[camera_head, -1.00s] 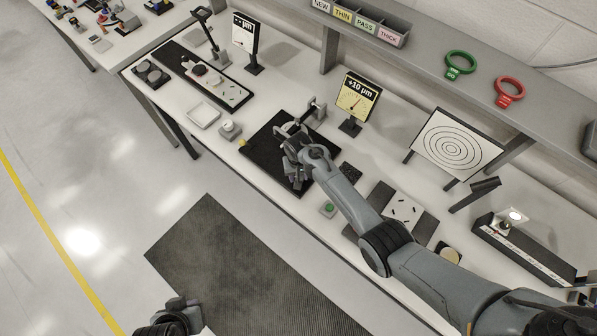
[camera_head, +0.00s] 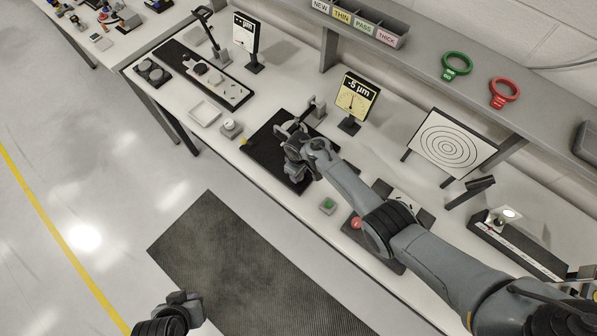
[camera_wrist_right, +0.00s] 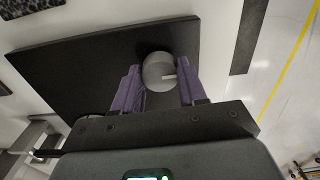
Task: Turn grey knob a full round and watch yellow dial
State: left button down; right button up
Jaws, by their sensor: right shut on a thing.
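The grey knob (camera_wrist_right: 158,71) is a round disc with a pale mark pointing right, on a black plate (camera_wrist_right: 80,70). My right gripper (camera_wrist_right: 158,80) is shut on it, one purple finger on each side. In the head view my right gripper (camera_head: 297,152) is over the black plate and hides the knob. The yellow dial (camera_head: 356,98) stands upright behind the plate, reads -5 µm, and its needle is too small to read exactly. My left gripper (camera_head: 182,303) is at the bottom left, away from the bench; its fingers are unclear.
A white dial (camera_head: 245,32) showing dashes stands further left. A green button (camera_head: 327,206) is near the bench's front edge. A white tray (camera_head: 205,113) lies left of the plate. A target board (camera_head: 450,142) stands at the right. A shelf (camera_head: 470,52) runs behind the bench.

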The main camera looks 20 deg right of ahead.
jog(key=shift+n, duration=0.3)
jog(key=o, duration=1.1)
jog(key=shift+c, duration=0.2)
notch_tip(320, 180, up, 11)
jog(key=p, duration=0.2)
jog(key=shift+f, duration=0.1)
